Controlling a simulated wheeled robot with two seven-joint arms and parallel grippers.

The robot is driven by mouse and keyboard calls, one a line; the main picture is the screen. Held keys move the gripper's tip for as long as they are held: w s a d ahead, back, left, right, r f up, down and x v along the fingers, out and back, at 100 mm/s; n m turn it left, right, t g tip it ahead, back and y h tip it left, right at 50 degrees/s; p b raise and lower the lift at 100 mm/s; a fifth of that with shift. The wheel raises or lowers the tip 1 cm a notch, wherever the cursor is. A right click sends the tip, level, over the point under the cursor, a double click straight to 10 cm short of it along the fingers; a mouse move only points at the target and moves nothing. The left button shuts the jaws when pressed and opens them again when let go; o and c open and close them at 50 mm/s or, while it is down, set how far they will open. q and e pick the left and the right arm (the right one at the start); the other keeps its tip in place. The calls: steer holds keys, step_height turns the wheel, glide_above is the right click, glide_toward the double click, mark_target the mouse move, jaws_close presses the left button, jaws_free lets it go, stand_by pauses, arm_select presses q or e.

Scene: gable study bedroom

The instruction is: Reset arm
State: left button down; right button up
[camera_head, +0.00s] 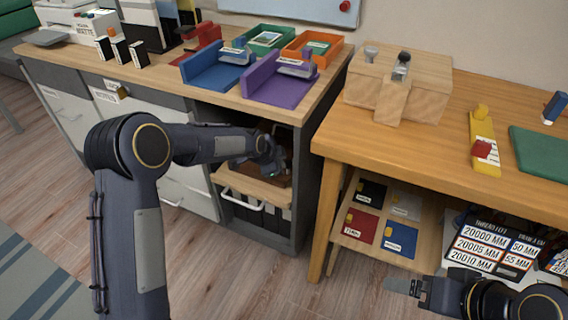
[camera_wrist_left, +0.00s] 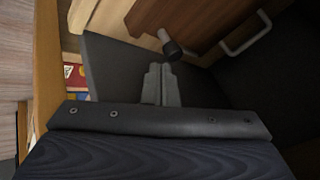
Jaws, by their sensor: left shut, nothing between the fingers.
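My left arm reaches from the left into the open bay of the grey desk cabinet. My left gripper (camera_head: 272,168) is small in the head view, at a dark brown wooden box or drawer (camera_head: 283,160). In the left wrist view the left fingers (camera_wrist_left: 162,84) are together with nothing between them. A dark knob on a stem (camera_wrist_left: 170,46) stands just beyond their tips; I cannot tell whether they touch. My right gripper (camera_head: 402,286) is at the lower right, in front of the wooden desk's lower shelf; its finger gap is not clear.
A pull-out shelf (camera_head: 255,186) with a metal handle lies below the left gripper. The cabinet's dark side wall (camera_head: 312,165) is close on its right. Blue (camera_head: 216,73) and purple (camera_head: 277,82) trays stand above. A wooden block (camera_head: 430,90) stands on the right desk. Floor between is clear.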

arm_select(q)
steer(key=s+a+r+n, duration=0.4)
steer(key=s+a+r, duration=0.2)
steer(key=s+r, duration=0.3)
steer(key=s+a+r+n, duration=0.5)
steer(key=s+a+r, duration=0.2)
steer(key=s, duration=0.4)
steer(key=s+f+n, duration=0.2)
steer(key=s+n, duration=0.6)
steer(key=s, duration=1.4)
step_height(320, 180, up, 31)
steer(key=p, duration=3.2)
steer(key=shift+a+r+g, duration=0.2)
steer(key=shift+g, duration=0.1)
